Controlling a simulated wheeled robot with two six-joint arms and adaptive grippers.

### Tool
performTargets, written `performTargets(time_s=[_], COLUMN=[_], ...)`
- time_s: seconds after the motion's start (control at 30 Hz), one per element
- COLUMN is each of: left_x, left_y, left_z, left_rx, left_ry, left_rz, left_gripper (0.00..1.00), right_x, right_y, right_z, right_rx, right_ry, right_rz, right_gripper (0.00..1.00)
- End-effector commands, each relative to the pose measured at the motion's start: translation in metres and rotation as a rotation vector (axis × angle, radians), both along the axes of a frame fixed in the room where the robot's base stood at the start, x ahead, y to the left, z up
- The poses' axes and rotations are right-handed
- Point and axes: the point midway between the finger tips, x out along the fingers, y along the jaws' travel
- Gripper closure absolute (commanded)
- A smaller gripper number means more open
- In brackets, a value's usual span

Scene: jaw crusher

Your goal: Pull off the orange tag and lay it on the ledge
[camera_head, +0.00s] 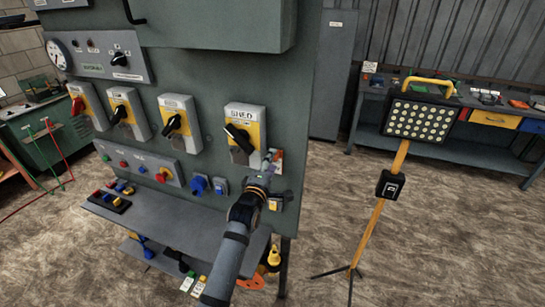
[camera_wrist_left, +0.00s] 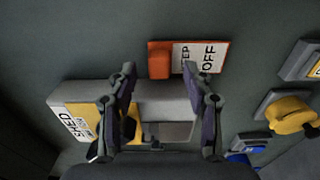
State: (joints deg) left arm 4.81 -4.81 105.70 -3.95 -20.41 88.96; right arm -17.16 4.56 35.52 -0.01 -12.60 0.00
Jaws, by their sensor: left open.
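The orange tag (camera_wrist_left: 160,60) carries a white panel with "OFF" lettering and sits against the grey-green cabinet, by the end of the "SHED" switch box (camera_wrist_left: 75,121). In the head view the tag (camera_head: 277,158) shows at the right of that switch box (camera_head: 244,131). My left gripper (camera_head: 262,181) is just below it. In the left wrist view the gripper (camera_wrist_left: 160,72) is open and empty, its fingers apart, with the tag just beyond their tips. The grey ledge (camera_head: 165,220) juts from the cabinet, partly hidden by my left arm. My right gripper is not in view.
More switch boxes (camera_head: 179,122) line the cabinet. Blue sockets (camera_head: 198,185) sit below them. Padlocks on a dark tray (camera_head: 109,201) occupy the ledge's left end; its middle is clear. A lamp stand (camera_head: 400,160) is at right, before a workbench (camera_head: 455,149).

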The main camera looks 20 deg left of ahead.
Motion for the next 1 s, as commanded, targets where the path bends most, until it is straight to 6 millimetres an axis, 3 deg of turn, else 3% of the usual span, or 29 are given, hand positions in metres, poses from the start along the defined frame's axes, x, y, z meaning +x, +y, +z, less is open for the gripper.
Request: performTargets(time_s=[0.2,0.47,0.87,1.0], left_x=[0.021,0.023,0.023,0.022], left_y=[0.0,0.0,0.0,0.0], left_z=[0.0,-0.001,-0.001,-0.001], left_rx=[0.001,0.001,0.001,0.001], left_ry=[0.001,0.001,0.001,0.002], left_rz=[0.0,0.0,0.0,0.0], left_gripper=[0.49,0.49,1.0,1.0], right_x=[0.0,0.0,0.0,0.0], right_y=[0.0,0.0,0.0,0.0], right_z=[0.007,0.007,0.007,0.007], right_rx=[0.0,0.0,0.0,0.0], right_ry=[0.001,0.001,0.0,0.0], right_rz=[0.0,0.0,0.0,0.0], right_gripper=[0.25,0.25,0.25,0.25])
